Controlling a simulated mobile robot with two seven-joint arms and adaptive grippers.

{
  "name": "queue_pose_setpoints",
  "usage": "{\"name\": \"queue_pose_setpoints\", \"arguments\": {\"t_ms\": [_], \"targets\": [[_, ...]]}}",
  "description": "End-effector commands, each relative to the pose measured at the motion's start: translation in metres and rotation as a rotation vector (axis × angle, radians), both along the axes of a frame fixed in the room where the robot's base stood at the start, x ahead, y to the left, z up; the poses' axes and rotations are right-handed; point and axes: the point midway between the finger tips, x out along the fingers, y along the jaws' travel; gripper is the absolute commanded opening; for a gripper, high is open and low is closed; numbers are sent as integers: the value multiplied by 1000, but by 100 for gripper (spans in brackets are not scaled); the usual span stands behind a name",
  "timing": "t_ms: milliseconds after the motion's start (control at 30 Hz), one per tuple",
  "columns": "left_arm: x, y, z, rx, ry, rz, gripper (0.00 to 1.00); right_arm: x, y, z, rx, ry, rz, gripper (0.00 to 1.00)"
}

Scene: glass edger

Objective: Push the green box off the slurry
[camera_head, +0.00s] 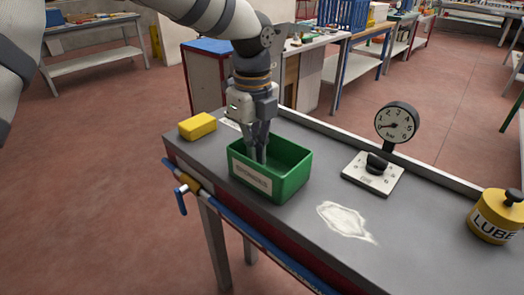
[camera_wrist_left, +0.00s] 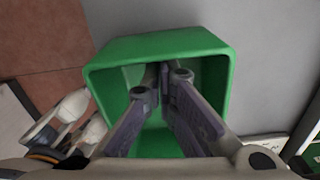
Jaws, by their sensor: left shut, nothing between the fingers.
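The green box (camera_head: 285,182) is an open bin with a pale label on its front. It stands on the grey bench top, left of the slurry. The slurry (camera_head: 345,221) is a whitish patch on the bench, fully in view, with a strip of bare bench between it and the box. My left gripper (camera_head: 257,158) points down into the box, its fingers shut and empty. In the left wrist view the fingers (camera_wrist_left: 165,75) reach inside the green box (camera_wrist_left: 160,42), near its wall; whether they touch it I cannot tell. My right gripper is not in view.
A yellow block (camera_head: 197,126) lies behind the box at the left. A yellow lube can (camera_head: 496,216) is at the right.

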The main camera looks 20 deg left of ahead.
Motion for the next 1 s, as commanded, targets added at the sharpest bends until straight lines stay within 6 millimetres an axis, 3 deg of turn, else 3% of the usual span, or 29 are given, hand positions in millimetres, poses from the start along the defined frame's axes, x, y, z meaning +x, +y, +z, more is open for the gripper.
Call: {"name": "queue_pose_setpoints", "arguments": {"t_ms": [300,633,1000], "targets": [[1,2,0,0,0,1,0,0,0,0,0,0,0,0],[19,39,-1,0,4,2,0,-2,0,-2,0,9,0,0],[19,38,1,0,1,0,0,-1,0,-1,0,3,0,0]]}}
